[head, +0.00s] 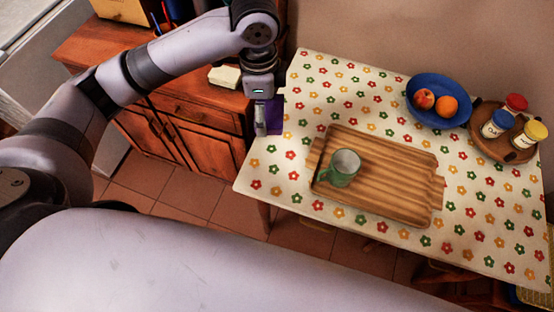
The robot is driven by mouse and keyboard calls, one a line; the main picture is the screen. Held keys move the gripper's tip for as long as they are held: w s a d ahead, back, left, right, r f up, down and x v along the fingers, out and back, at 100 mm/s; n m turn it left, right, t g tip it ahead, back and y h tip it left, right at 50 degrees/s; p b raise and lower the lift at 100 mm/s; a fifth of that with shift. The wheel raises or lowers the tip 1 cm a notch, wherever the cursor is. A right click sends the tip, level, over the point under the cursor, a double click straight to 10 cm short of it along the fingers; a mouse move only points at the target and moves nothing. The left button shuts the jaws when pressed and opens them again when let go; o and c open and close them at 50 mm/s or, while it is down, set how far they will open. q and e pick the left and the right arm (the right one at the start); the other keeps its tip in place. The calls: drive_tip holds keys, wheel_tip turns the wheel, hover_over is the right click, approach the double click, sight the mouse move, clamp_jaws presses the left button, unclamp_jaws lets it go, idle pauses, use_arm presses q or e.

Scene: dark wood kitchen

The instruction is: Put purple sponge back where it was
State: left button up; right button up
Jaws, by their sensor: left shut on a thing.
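The purple sponge (274,116) shows as a dark purple patch at my left gripper (261,127), near the left edge of the flowered table. My left gripper points down and is shut on the sponge, partly covering it. The sponge appears beside or over the table's left edge; I cannot tell whether it touches the cloth. My right gripper is not in view.
A wooden tray (405,205) with a green mug (341,168) lies on the flowered tablecloth (320,85). A blue fruit bowl (438,86) and a round board with jars (488,149) stand at the right. A wooden cabinet (190,130) is at the left, with a pale block (225,76) on top.

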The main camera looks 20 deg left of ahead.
sight(272, 103)
use_arm(q)
drive_tip(key=m, duration=0.1)
drive_tip(key=w+f+m, duration=0.1)
drive_tip(key=d+m, duration=0.1)
drive_tip(key=m, duration=0.1)
drive_tip(key=shift+w+f, duration=0.15)
drive_tip(key=shift+f, duration=0.1)
drive_tip(key=m, duration=0.1)
drive_tip(key=w+f+m, duration=0.1)
drive_tip(key=m, duration=0.1)
drive_tip(key=shift+d+b, duration=0.15)
drive_tip(key=shift+b, duration=0.2)
drive_tip(key=shift+f+m, duration=0.2)
drive_tip(key=shift+m, duration=0.2)
wheel_tip(272, 103, down, 20)
drive_tip(key=shift+r+p, duration=0.15)
drive_tip(key=shift+p, duration=0.45)
drive_tip(key=shift+f, duration=0.2)
drive_tip(key=o, duration=1)
drive_tip(key=shift+o, duration=0.2)
drive_tip(key=shift+r, duration=0.1)
